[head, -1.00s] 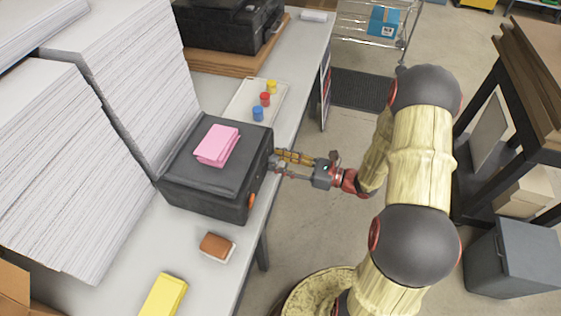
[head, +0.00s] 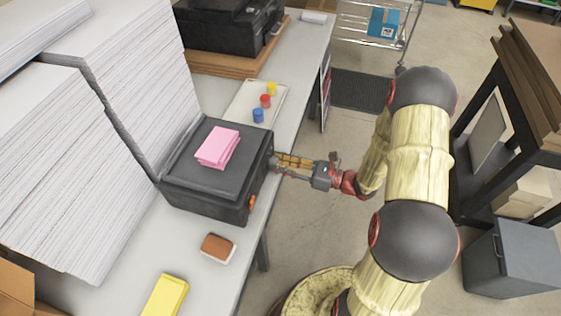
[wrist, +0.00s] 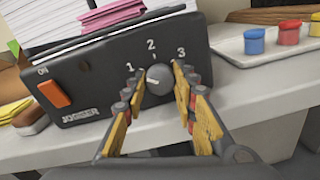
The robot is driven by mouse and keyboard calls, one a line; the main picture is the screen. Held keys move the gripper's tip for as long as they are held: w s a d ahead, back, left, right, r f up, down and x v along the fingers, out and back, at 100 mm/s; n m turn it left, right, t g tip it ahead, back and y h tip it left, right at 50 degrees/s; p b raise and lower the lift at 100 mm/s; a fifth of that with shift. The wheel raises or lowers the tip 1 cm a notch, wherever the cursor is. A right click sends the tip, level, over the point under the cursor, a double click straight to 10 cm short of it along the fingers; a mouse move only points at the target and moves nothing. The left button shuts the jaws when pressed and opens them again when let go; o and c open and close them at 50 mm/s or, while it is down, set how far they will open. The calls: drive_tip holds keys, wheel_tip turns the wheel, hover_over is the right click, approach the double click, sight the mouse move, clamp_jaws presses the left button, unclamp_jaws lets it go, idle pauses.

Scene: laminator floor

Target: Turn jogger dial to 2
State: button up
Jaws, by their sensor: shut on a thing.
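The jogger (head: 215,202) is a dark box on the table with a pink paper stack on top. In the wrist view its front panel (wrist: 95,88) carries a round grey dial (wrist: 158,80), with the numbers 1, 2 and 3 around it, 2 above the middle. A short pale mark shows on the dial's face; I cannot tell exactly which number it points to. My gripper (wrist: 156,84) is shut on the dial, one finger on each side. In the head view my gripper (head: 276,166) reaches the jogger's right side; the dial is hidden there.
An orange ON switch (wrist: 54,93) sits left of the dial. A tray (head: 242,101) with blue, red and yellow pots stands behind the jogger. A brown-and-white block (head: 217,247) and a yellow pad (head: 165,297) lie in front. Tall paper stacks (head: 150,70) stand left.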

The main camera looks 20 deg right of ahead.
drive_tip(key=m+p, duration=0.8)
drive_tip(key=p, duration=0.2)
drive_tip(key=shift+r, duration=0.2)
drive_tip(key=shift+w+d+f+m+p, duration=0.1)
drive_tip(key=shift+f+m+p, duration=0.05)
drive_tip(key=shift+m+p, duration=0.95)
drive_tip(key=shift+m, duration=0.3)
drive_tip(key=o, duration=1.1)
drive_tip(key=shift+o, duration=0.3)
